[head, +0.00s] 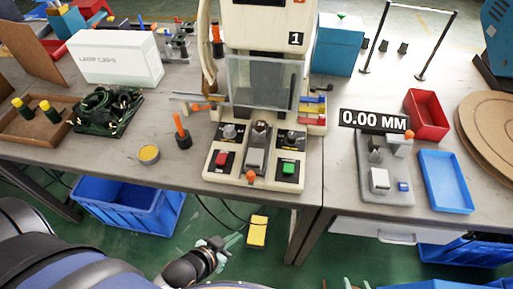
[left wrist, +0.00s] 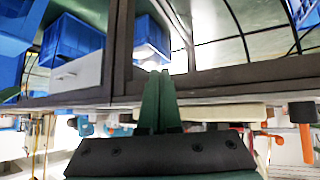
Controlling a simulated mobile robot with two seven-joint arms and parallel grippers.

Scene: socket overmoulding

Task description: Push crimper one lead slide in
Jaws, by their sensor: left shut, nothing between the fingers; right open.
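Crimper one (head: 275,45), a cream machine marked 1, stands on the bench with a clear guard on its front. On its base a grey slide (head: 255,158) lies between the red and green buttons, with an orange knob (head: 250,177) at its front end; this looks like the lead slide. My left gripper (head: 236,240) is below and in front of the bench edge, apart from the machine. Its green fingers are shut together and empty in the left wrist view (left wrist: 160,100). My right gripper (head: 347,284) shows only as small tips at the bottom edge, open.
An orange-handled tool (head: 181,130) and a yellow tin (head: 148,154) stand left of the crimper. A gauge (head: 385,180) reading 0.00 MM and a blue tray (head: 445,181) are to its right. Blue crates (head: 128,204) and a yellow pedal (head: 257,232) are below the bench.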

